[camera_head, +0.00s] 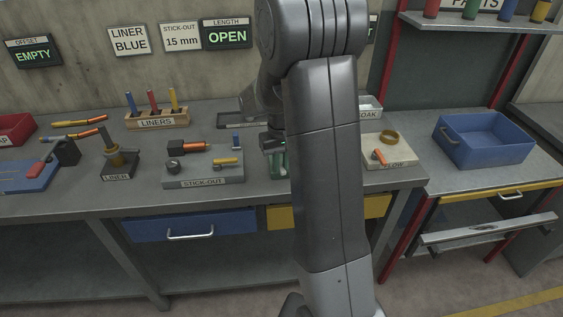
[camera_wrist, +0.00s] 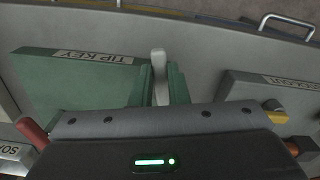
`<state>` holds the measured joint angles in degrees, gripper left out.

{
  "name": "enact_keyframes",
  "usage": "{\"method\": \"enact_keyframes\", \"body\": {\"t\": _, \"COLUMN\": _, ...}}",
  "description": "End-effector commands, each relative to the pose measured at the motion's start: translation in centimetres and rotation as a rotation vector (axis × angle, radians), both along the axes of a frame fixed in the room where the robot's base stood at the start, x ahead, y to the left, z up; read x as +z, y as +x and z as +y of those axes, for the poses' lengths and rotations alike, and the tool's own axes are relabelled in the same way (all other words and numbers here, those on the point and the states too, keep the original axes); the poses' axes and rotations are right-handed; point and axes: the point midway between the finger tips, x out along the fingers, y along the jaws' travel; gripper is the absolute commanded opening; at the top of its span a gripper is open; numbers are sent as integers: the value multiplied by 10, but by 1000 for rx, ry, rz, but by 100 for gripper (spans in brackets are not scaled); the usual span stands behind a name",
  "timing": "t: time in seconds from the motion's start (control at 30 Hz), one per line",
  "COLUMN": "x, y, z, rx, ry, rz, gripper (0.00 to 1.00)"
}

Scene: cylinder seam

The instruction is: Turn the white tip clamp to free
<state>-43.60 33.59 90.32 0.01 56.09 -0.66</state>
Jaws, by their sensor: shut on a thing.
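The white tip clamp (camera_wrist: 158,64) shows in the wrist view as a short pale lever standing beside the green TIP KEY block (camera_wrist: 60,85). My gripper (camera_wrist: 161,88) is shut on the lever, with one finger on each side of it. The lever's far end sticks out beyond the fingers, and its base is hidden. In the head view my gripper (camera_head: 272,141) is down at the green block (camera_head: 277,165), largely behind my arm. The clamp cannot be made out there.
The STICK-OUT block (camera_head: 205,182), with an orange-and-black torch piece on it, stands close on the left. A pale block (camera_head: 395,158) with a brass ring is on the right. The liner rack (camera_head: 157,121) stands behind. A blue bin (camera_head: 485,140) sits far right.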

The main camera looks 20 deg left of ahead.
Motion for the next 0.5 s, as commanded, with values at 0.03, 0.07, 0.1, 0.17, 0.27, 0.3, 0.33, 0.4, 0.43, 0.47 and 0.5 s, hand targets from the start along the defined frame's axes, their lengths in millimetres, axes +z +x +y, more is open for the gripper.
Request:
{"method": "enact_keyframes", "body": {"t": 0.03, "x": 0, "y": -1, "z": 1, "rx": -28, "ry": 1, "rz": -1, "gripper": 0}}
{"method": "enact_keyframes", "body": {"t": 0.07, "x": 0, "y": -1, "z": 2, "rx": -50, "ry": 1, "rz": -1, "gripper": 0}}
{"method": "enact_keyframes", "body": {"t": 0.1, "x": 0, "y": -2, "z": 3, "rx": -81, "ry": 1, "rz": -1, "gripper": 0}}
{"method": "enact_keyframes", "body": {"t": 0.17, "x": 0, "y": -3, "z": 4, "rx": -125, "ry": 1, "rz": -1, "gripper": 0}}
{"method": "enact_keyframes", "body": {"t": 0.27, "x": 0, "y": -4, "z": 6, "rx": -188, "ry": 1, "rz": -1, "gripper": 0}}
{"method": "enact_keyframes", "body": {"t": 0.3, "x": 0, "y": -5, "z": 7, "rx": -206, "ry": 1, "rz": -1, "gripper": 0}}
{"method": "enact_keyframes", "body": {"t": 0.33, "x": 0, "y": -5, "z": 7, "rx": -217, "ry": 1, "rz": -1, "gripper": 0}}
{"method": "enact_keyframes", "body": {"t": 0.4, "x": 0, "y": -5, "z": 8, "rx": -233, "ry": 1, "rz": -1, "gripper": 0}}
{"method": "enact_keyframes", "body": {"t": 0.43, "x": 0, "y": -5, "z": 8, "rx": -237, "ry": 1, "rz": -1, "gripper": 0}}
{"method": "enact_keyframes", "body": {"t": 0.47, "x": 1, "y": -5, "z": 8, "rx": -239, "ry": 1, "rz": -1, "gripper": 0}}
{"method": "enact_keyframes", "body": {"t": 0.5, "x": 1, "y": -5, "z": 8, "rx": -240, "ry": 1, "rz": -1, "gripper": 0}}
